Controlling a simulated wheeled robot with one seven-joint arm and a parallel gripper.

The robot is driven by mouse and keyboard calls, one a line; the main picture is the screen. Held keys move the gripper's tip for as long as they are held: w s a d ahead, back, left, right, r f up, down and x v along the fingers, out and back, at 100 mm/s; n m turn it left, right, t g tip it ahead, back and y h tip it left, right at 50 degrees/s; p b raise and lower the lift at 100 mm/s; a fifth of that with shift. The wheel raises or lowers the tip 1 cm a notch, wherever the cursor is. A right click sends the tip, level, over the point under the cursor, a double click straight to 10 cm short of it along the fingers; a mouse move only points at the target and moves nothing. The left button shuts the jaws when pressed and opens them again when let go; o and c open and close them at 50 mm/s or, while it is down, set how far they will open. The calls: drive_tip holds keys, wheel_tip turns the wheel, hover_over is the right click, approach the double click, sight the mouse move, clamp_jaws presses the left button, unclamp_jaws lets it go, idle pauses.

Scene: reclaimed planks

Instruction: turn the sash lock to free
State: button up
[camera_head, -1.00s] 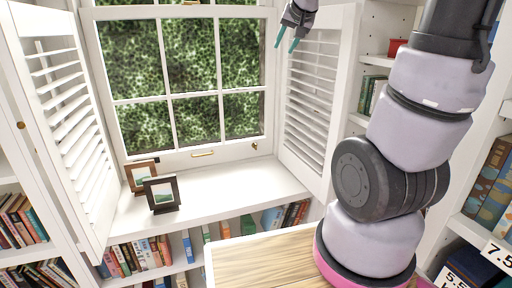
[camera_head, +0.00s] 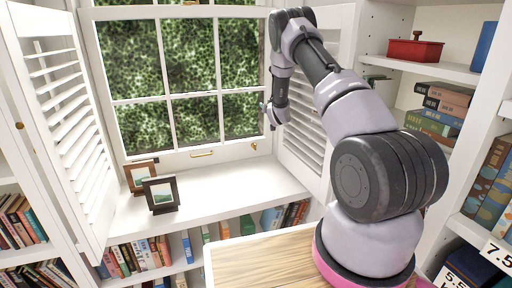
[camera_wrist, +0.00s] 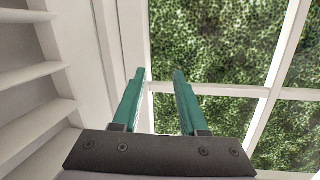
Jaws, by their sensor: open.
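The white sash window (camera_head: 190,95) stands closed behind the sill. A small brass fitting (camera_head: 254,146) sits at the right end of its bottom rail, and a brass pull handle (camera_head: 202,154) is on the rail's middle. Another small fitting (camera_head: 190,2) shows at the top edge of the head view, mostly cut off; I cannot tell which way any lock is turned. My gripper (camera_head: 266,108) is in front of the window's right side, above the brass fitting. In the wrist view, its green fingers (camera_wrist: 159,75) are apart and empty, facing the window's side frame and panes; no lock shows there.
Louvred shutters stand open at the left (camera_head: 65,120) and right (camera_head: 305,115), the right one close to my arm. Two picture frames (camera_head: 160,194) stand on the sill (camera_head: 225,185). A red box (camera_head: 415,50) and books are on the right shelves. The sill's middle is clear.

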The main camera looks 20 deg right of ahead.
wheel_tip(320, 180, down, 17)
drive_tip(key=s+a+n+t+y, duration=0.2)
drive_tip(key=a+n+y, duration=0.1)
approach(255, 147)
drive_tip(key=shift+w+r, duration=0.4)
drive_tip(key=shift+w, duration=0.2)
drive_tip(key=shift+w+r, duration=0.35)
drive_tip(key=shift+w, duration=0.25)
drive_tip(key=w, duration=0.7)
drive_tip(key=shift+a+r, duration=0.15)
drive_tip(key=shift+a, duration=0.15)
clamp_jaws()
